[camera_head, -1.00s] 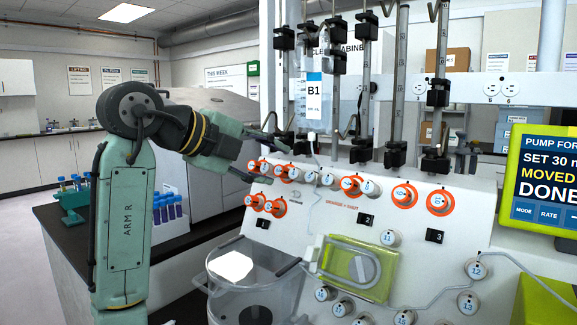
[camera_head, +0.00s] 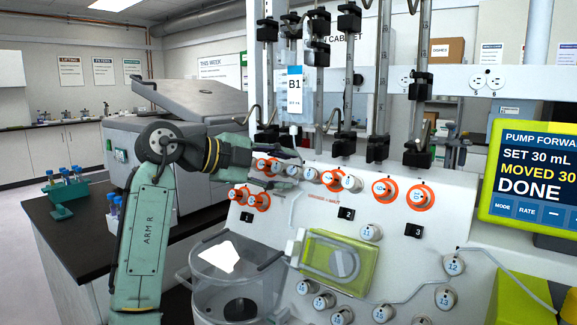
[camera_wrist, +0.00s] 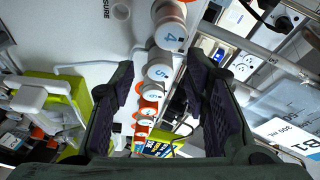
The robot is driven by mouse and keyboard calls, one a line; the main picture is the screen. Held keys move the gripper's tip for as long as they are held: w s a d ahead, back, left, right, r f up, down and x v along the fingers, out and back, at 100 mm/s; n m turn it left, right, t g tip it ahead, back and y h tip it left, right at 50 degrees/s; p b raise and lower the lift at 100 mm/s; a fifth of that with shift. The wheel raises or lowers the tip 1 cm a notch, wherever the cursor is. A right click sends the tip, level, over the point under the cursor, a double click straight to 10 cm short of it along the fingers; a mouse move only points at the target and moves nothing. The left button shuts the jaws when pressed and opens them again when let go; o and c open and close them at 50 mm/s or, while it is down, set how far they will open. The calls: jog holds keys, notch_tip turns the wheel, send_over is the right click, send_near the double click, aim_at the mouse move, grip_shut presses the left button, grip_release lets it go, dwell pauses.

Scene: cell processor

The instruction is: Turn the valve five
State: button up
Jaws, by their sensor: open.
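Valve five (camera_wrist: 160,71) is a round white knob with a blue 5. In the wrist view it lies between the two dark fingers of my gripper (camera_wrist: 158,68), with a gap on each side. In the head view my gripper (camera_head: 284,170) reaches from the left to the upper knob row, its fingertips around valve five (camera_head: 293,171). My gripper is open and holds nothing. White valve four (camera_wrist: 170,38) and valve six (camera_wrist: 152,90) flank valve five. In the head view, my fingers partly hide the knobs to its left.
Metal rods with black clamps (camera_head: 343,143) and a hanging bag labelled B1 (camera_head: 295,90) are above the row. A green-framed pump (camera_head: 337,262) and a clear vessel (camera_head: 225,280) are below. The screen (camera_head: 535,180) reads DONE.

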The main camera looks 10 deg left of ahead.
jog(key=shift+x, duration=0.95)
grip_shut()
